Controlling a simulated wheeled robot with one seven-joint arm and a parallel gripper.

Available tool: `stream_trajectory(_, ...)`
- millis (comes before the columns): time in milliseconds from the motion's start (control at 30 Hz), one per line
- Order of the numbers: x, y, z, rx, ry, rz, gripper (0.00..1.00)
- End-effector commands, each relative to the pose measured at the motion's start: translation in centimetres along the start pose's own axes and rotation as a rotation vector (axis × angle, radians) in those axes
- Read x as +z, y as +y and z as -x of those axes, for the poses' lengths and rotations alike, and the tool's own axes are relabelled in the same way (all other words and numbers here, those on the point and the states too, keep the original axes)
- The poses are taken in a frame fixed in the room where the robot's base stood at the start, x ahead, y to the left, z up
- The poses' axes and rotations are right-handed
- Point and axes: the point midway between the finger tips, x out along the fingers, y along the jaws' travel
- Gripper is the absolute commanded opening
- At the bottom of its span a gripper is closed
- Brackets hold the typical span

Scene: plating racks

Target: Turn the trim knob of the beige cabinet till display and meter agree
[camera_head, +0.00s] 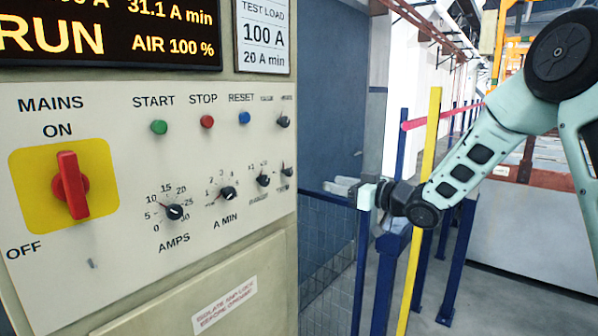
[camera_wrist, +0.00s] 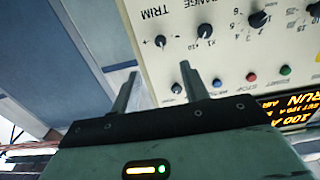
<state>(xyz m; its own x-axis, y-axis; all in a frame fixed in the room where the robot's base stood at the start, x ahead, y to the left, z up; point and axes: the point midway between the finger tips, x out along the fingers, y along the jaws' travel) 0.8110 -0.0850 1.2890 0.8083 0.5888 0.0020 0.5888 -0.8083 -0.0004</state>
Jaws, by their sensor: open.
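The beige cabinet (camera_head: 150,250) fills the left of the head view. Its small black trim knob (camera_head: 287,171) is at the panel's right edge; in the wrist view the trim knob (camera_wrist: 160,42) sits near the upside-down TRIM label, between minus and plus marks. The dark display (camera_head: 110,35) shows RUN, 31.1 A min and AIR 100 % in amber; its upper left is cut off. I can make out no meter. My gripper (camera_head: 342,186) is open and empty, right of the panel and apart from the knob. Its fingers (camera_wrist: 159,75) point toward the panel's edge.
A range knob (camera_head: 263,180) is close beside the trim knob, and another small knob (camera_head: 284,121) is above it. A red mains switch (camera_head: 71,185) is at left. A TEST LOAD sign (camera_head: 263,35) reads 100 A, 20 A min. Blue and yellow posts (camera_head: 420,200) stand near my arm.

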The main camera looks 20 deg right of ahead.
Motion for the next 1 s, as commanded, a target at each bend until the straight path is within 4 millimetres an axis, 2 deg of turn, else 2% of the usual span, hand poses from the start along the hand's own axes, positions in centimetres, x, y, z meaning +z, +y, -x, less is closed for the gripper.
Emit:
stream_trajectory(33,-0.3,-0.1,-1.2,-0.004,0.000,-0.002,0.45)
stream_trajectory(400,-0.3,-0.1,-8.9,-0.002,-0.001,-0.002,0.45)
stream_trajectory(600,-0.3,0.0,-12.1,0.000,-0.001,-0.001,0.45)
stream_trajectory(800,-0.1,0.0,-13.7,0.001,-0.002,0.000,0.45)
stream_trajectory(1000,0.1,0.0,-13.9,0.001,-0.002,0.000,0.45)
